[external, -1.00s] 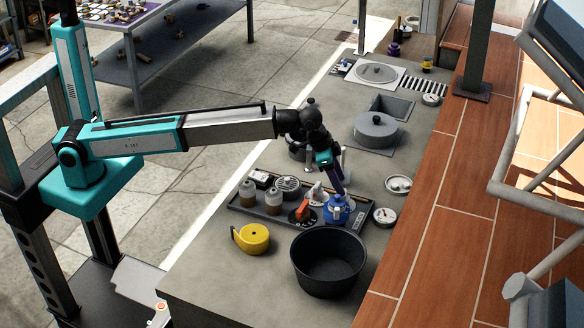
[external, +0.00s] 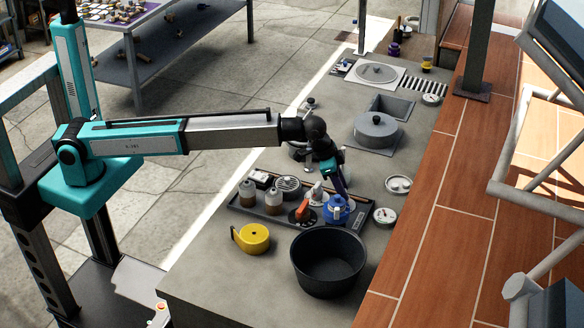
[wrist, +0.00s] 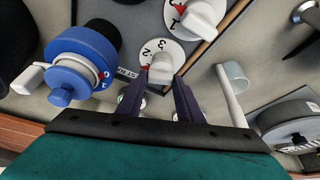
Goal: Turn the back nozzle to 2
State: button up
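In the wrist view a white nozzle knob (wrist: 160,72) sits on a round white dial with the figures 2 and 3 and a small red mark. A second white knob (wrist: 202,16) on a numbered dial with a red pointer is beyond it. My gripper (wrist: 159,80) has two dark purple fingers, apart, one on each side of the nearer knob; contact cannot be told. In the external view my gripper (external: 342,185) points down just behind the blue valve; the nearer dial is hidden there. I cannot tell which number the nearer knob points to.
The blue valve (wrist: 80,62) is close left of my fingers. A pale rod with a round end (wrist: 232,78) stands close right. The dark tray (external: 255,213) also holds jars and an orange-handled item (external: 303,211). A black pot (external: 328,264) and yellow container (external: 252,238) stand in front.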

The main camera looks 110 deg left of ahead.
jog(key=shift+m, duration=0.4)
jog(key=shift+a+m+h+b, duration=0.15)
jog(key=shift+m+h+b, duration=0.65)
jog(key=shift+m, duration=0.7)
jog(key=o, duration=1.1)
jog(key=shift+s+r, duration=0.1)
jog(key=shift+r, duration=0.05)
jog(key=shift+b+v, duration=1.45)
jog(key=shift+v, duration=5.3)
